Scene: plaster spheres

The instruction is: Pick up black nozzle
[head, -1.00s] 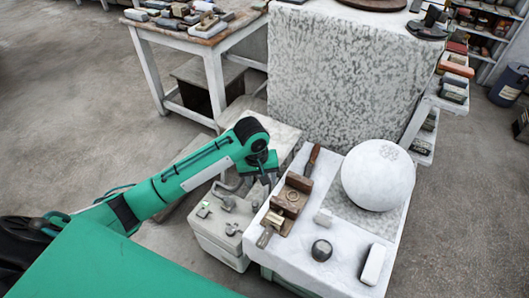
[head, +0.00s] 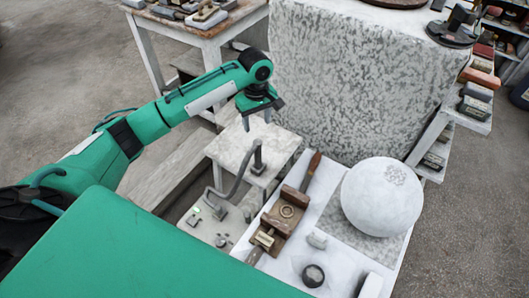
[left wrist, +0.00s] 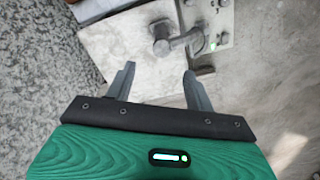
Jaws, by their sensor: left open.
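The black nozzle (head: 258,157) stands upright on a small pale slab (head: 233,147), with a grey hose curving away from its base. In the left wrist view the nozzle (left wrist: 162,40) is seen from above, beyond the fingertips and roughly between their lines. My left gripper (head: 257,121) is open and empty, fingers pointing down, above the slab and apart from the nozzle. Its two fingers also show in the left wrist view (left wrist: 159,70). My right gripper is not in view.
A grey box with fittings (head: 215,222) stands in front of the slab. To the right, a white table (head: 330,215) holds a plaster sphere (head: 381,197), a wooden tool and small blocks. A large speckled block (head: 350,80) rises behind. A wooden table (head: 185,28) stands at the back left.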

